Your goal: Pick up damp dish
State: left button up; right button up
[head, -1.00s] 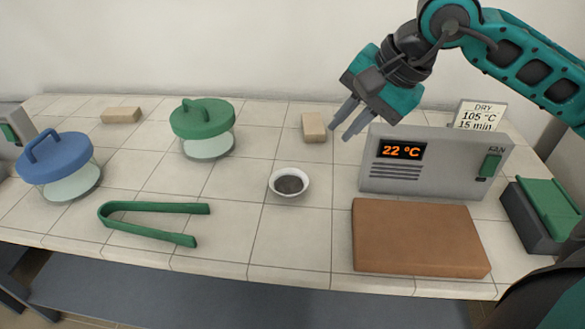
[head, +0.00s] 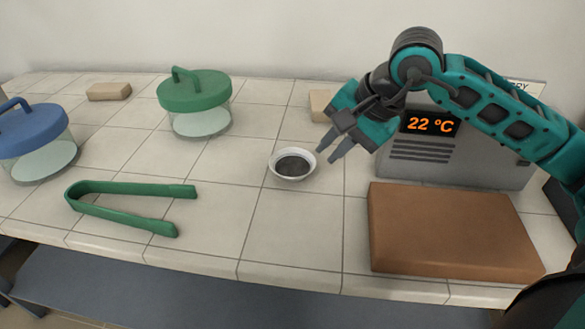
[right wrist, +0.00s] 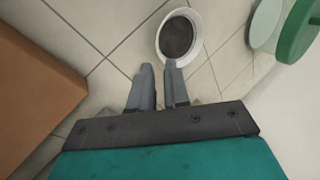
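The dish is a small white bowl (head: 293,164) with dark grey material in it, standing upright on the tiled bench. It also shows in the right wrist view (right wrist: 179,38), just beyond the fingertips. My right gripper (head: 326,152) is just right of the dish and above the bench, its two fingers apart with nothing between them. In the right wrist view the fingers (right wrist: 161,70) point toward the dish's near rim, with a narrow gap between them. My left gripper is not in view.
A brown block (head: 450,232) lies at the right front, before the grey oven (head: 440,160) reading 22 °C. Green tongs (head: 130,205) lie left. Bench around the dish is clear.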

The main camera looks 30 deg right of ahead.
aim_at(311, 169)
jog(key=shift+a+b+x, duration=0.1)
jog(key=shift+b+x, duration=0.05)
jog(key=shift+x, duration=1.4)
jog(key=shift+a+b+x, duration=0.15)
jog(key=shift+x, duration=1.4)
jog(key=shift+s, duration=0.15)
grip_shut()
